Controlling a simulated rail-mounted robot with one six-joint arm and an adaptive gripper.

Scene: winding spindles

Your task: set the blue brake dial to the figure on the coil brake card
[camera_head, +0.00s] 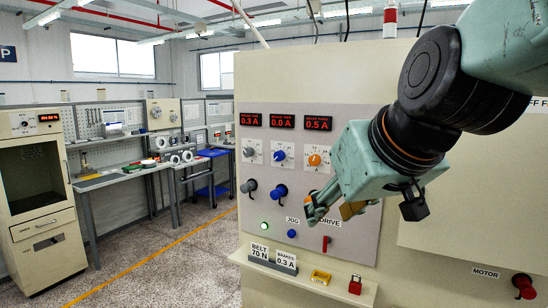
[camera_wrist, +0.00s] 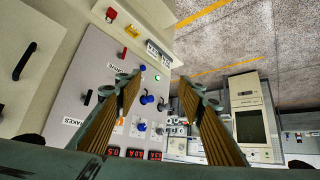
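The blue brake dial (camera_head: 281,155) sits on the grey panel, between a grey dial and an orange dial. The display above it (camera_head: 283,122) reads 0.0 A. The coil brake card (camera_head: 286,262) on the ledge reads BRAKES 0.3 A. My gripper (camera_head: 332,206) is in front of the panel's lower right, below and right of the blue dial and apart from it. In the wrist view my gripper (camera_wrist: 160,80) is open and empty, fingers wide apart. The blue dial (camera_wrist: 140,127) shows between the fingers there.
The grey dial (camera_head: 249,154) has display 0.3 A and the orange dial (camera_head: 315,159) 0.5 A. Below are a grey lever (camera_head: 249,186), a blue lever (camera_head: 278,191) and a blue button (camera_head: 291,233). The ledge (camera_head: 330,289) juts out below. A workbench stands at left.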

